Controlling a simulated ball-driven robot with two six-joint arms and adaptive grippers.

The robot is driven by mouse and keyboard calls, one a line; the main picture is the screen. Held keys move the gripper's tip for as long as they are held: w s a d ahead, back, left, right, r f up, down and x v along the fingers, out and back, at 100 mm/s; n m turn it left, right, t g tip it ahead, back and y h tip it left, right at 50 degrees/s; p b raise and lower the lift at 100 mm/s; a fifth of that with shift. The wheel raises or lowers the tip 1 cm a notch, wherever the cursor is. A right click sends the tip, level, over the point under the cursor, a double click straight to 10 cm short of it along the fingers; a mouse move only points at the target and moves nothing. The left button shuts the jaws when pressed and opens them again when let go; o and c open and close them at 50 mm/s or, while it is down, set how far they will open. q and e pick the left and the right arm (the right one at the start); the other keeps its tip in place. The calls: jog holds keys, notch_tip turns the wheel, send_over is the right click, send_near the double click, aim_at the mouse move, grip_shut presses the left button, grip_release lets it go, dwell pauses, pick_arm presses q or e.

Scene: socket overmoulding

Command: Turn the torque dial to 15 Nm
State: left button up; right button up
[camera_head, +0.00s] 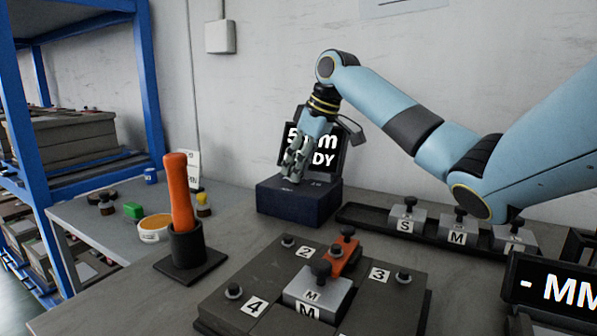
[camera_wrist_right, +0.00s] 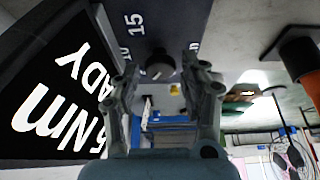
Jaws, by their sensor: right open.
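The dark blue torque unit (camera_head: 300,204) stands at the back of the bench against the wall. Its black screen (camera_head: 325,148) is partly hidden by my right gripper; a 5, an m and "DY" show. My right gripper (camera_head: 293,172) points down over the top of the unit, open. In the right wrist view the dark round dial (camera_wrist_right: 160,66) sits between the spread fingers of my gripper (camera_wrist_right: 163,78), with a gap on both sides. The printed 15 (camera_wrist_right: 134,19) lies beyond the dial. The dial's pointer cannot be made out. My left gripper is out of view.
An orange-handled tool (camera_head: 180,195) stands upright in a black holder (camera_head: 187,250), left of the unit. A dark numbered fixture (camera_head: 255,270) holds metal and orange blocks in front. A tray (camera_head: 350,214) with lettered blocks lies right. A second screen (camera_head: 555,290) stands front right.

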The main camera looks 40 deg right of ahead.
jog(key=shift+w+f, duration=0.2)
jog(key=shift+f, duration=0.15)
